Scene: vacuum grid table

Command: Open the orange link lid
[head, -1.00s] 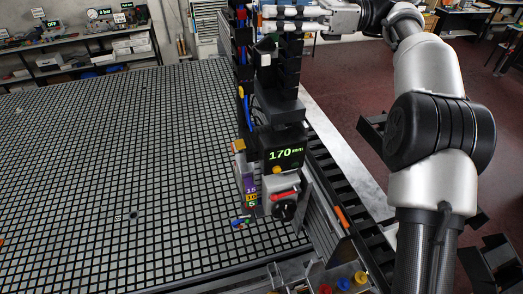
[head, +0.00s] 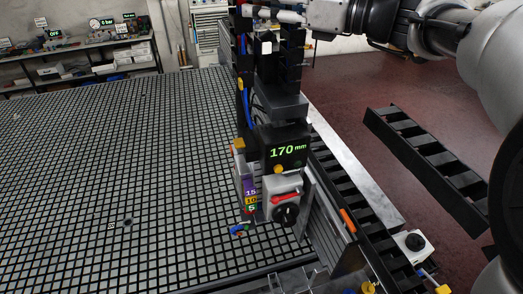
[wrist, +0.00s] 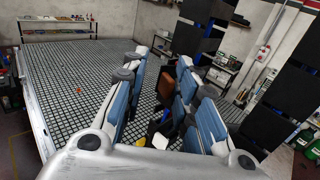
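The orange lid (head: 347,220) is a small orange bar across the black ladder-like cable chain (head: 328,190), along the right side of the table. It looks flat on its link; I cannot tell whether it is latched. My gripper (head: 262,13) is high at the top of the head view, well above and beyond the lid, partly cut off by the frame. In the wrist view my gripper (wrist: 160,90) has its blue-padded fingers apart, with nothing held between them. I cannot make out the lid in the wrist view.
A black column with a 170 mm display (head: 287,151) and a red-handled switch (head: 285,200) stands left of the chain. The gridded table (head: 100,170) is mostly clear. Another black chain length (head: 425,160) is at right, with a white box with a black knob (head: 413,242) below.

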